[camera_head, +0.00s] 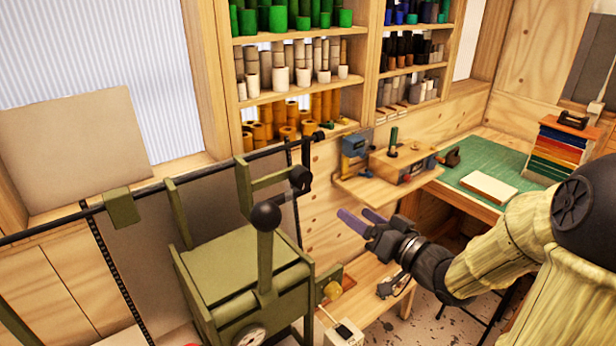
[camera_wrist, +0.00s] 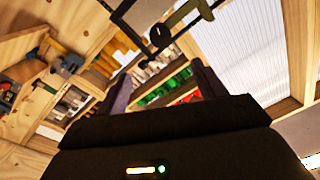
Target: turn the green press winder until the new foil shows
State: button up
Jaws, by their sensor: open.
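The green press (camera_head: 240,275) stands at lower centre in the head view, with an upright lever topped by a black ball (camera_head: 265,216). A black knob (camera_head: 300,179) sits on the green arm above it. A yellowish knob (camera_head: 332,290) shows low on its right side. I cannot tell for sure which part is the winder, and I cannot make out any foil. My gripper (camera_head: 362,222) is open and empty, in the air right of the press and apart from it. In the wrist view its two fingers (camera_wrist: 163,88) stand apart with nothing between them.
Shelves of coloured rolls (camera_head: 300,55) stand behind. A wooden ledge with tools (camera_head: 385,190) is on the wall beyond my gripper. A green-topped bench (camera_head: 490,165) is at right. A low wooden table (camera_head: 365,300) stands below my gripper. A dark rail (camera_head: 60,228) runs left of the press.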

aim_at(306, 181)
jog(key=n, duration=0.4)
jog(key=n+p, duration=0.1)
jog(key=n, duration=0.2)
jog(key=shift+s+d+r+g, duration=0.1)
jog(key=shift+d+r+g, duration=0.1)
jog(key=shift+d+g, duration=0.15)
jog(key=p+x, duration=0.1)
jog(key=x, duration=0.4)
jog(key=p+x, duration=0.2)
jog(key=x, duration=0.4)
jog(key=p+x, duration=0.2)
jog(key=x, duration=0.3)
jog(key=shift+w+a+r, duration=0.25)
jog(key=shift+r, duration=0.05)
jog(key=shift+w+a+f, duration=0.1)
jog(key=shift+w+a, duration=0.2)
jog(key=shift+w, duration=0.05)
jog(key=shift+c, duration=0.4)
jog(key=c, duration=0.9)
